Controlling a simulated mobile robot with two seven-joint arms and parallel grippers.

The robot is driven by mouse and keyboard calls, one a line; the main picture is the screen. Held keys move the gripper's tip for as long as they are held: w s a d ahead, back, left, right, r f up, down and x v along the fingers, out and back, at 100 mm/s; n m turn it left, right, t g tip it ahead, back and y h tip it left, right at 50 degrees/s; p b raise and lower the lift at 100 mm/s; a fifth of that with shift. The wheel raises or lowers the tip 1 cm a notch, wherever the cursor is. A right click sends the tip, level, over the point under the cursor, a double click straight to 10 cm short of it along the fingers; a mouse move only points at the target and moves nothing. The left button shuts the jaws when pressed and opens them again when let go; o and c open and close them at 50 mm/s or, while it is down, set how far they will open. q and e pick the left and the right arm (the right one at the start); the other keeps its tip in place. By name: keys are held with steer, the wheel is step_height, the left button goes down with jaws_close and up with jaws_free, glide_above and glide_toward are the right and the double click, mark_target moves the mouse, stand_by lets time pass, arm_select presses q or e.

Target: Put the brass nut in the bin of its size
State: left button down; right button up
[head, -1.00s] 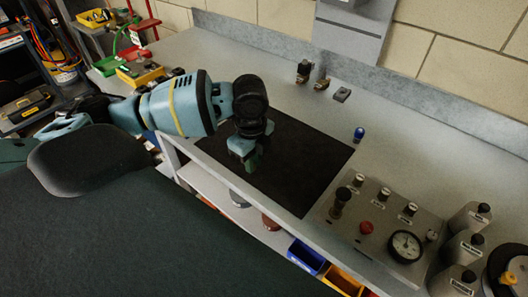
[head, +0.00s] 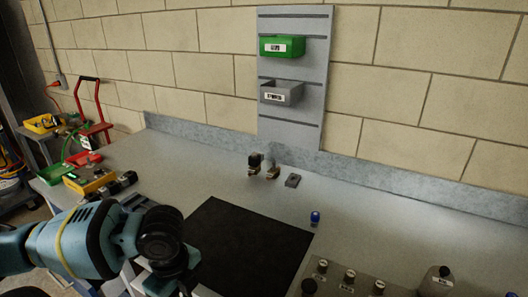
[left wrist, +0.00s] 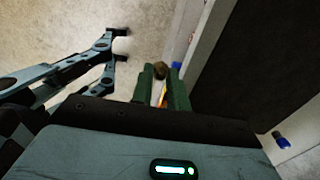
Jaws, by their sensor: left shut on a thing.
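My left gripper (left wrist: 163,84) is shut on a small brownish-brass piece, the brass nut (left wrist: 160,69), at its green fingertips in the left wrist view. In the head view the left gripper (head: 168,285) is at the bottom edge, near the front left of the black mat; the nut cannot be made out there. Two bins hang one above the other on a grey wall panel: a green bin (head: 282,47) above and a grey bin (head: 281,93) below. Each has a white label, too small to read surely. My right gripper is not in view.
The black mat (head: 250,245) lies on the grey bench. Several small fittings (head: 272,172) stand at the back below the wall panel (head: 292,135). A blue-topped piece (head: 315,218) stands right of the mat. A gauge panel (head: 345,278) is at front right.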

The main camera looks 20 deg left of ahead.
arm_select(q)
steer(key=w+d+r+n, duration=0.2)
steer(key=d+n, duration=0.3)
steer(key=n, duration=0.4)
steer(key=w+d+r+n, duration=0.2)
steer(key=w+d+n, duration=0.1)
steer(key=n, duration=0.6)
steer(key=shift+d+r+n, duration=0.3)
steer(key=shift+d+n, duration=0.1)
steer(key=shift+d, duration=0.45)
steer(key=shift+w, duration=0.1)
